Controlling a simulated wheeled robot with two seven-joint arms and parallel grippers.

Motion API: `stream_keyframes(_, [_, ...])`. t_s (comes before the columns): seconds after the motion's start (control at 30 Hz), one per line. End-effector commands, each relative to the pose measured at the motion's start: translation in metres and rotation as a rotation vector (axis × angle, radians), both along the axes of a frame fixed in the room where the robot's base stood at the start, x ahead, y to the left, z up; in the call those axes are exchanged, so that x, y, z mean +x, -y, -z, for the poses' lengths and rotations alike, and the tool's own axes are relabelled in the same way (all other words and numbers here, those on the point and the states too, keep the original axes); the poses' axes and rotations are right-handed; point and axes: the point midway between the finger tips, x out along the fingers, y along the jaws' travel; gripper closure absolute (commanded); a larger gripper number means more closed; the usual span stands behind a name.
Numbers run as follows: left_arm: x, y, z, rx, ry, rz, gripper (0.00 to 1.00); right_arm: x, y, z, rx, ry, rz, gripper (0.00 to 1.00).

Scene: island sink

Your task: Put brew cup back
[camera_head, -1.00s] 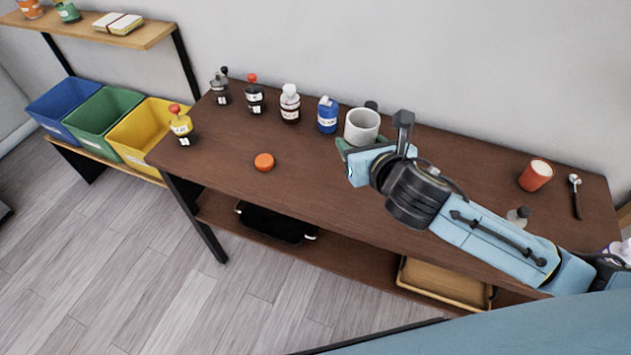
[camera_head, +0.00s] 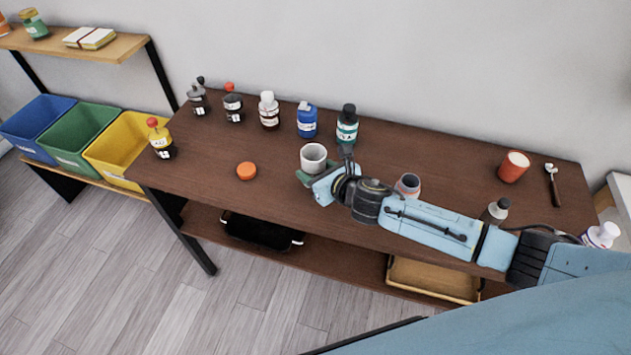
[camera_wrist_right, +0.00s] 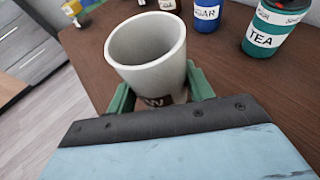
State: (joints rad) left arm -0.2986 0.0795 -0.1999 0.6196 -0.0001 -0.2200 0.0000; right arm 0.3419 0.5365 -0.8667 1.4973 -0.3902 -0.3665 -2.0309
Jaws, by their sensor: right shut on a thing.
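The white brew cup (camera_head: 313,155) is upright at the middle of the dark wooden table. It also shows close up in the right wrist view (camera_wrist_right: 148,52), with part of a dark label low on its side. My right gripper (camera_head: 311,172) is shut on the cup, its green fingers around the cup's lower sides. Whether the cup's base touches the table is hard to tell. My left gripper does not show.
Several bottles, including a blue one (camera_head: 307,122) and a teal tea bottle (camera_head: 347,125), stand along the back. An orange lid (camera_head: 246,171) lies left of the cup. A red cup (camera_head: 514,166) stands at right. Yellow bin (camera_head: 118,150) is beyond the left end.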

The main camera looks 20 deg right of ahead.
Motion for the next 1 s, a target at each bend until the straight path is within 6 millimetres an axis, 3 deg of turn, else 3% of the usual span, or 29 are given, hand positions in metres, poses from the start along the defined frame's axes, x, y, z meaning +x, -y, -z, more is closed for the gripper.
stream_keyframes(0.23, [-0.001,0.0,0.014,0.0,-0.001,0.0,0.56,-0.001,-0.001,0.035,0.002,-0.003,0.002,0.74])
stream_keyframes(0.6, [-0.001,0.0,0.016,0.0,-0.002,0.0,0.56,0.0,0.0,0.038,-0.002,0.0,0.001,0.74])
stream_keyframes(0.63, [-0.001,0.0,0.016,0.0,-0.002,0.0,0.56,-0.001,0.0,0.038,-0.002,-0.001,0.001,0.46])
stream_keyframes(0.7, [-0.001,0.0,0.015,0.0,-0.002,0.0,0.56,-0.001,0.0,0.037,-0.002,-0.001,0.001,0.37])
stream_keyframes(0.8, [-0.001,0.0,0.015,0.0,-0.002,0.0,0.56,-0.001,0.0,0.037,-0.002,-0.001,0.001,0.27])
stream_keyframes(1.0, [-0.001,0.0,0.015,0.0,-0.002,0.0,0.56,-0.001,0.0,0.037,-0.001,-0.001,0.001,0.27])
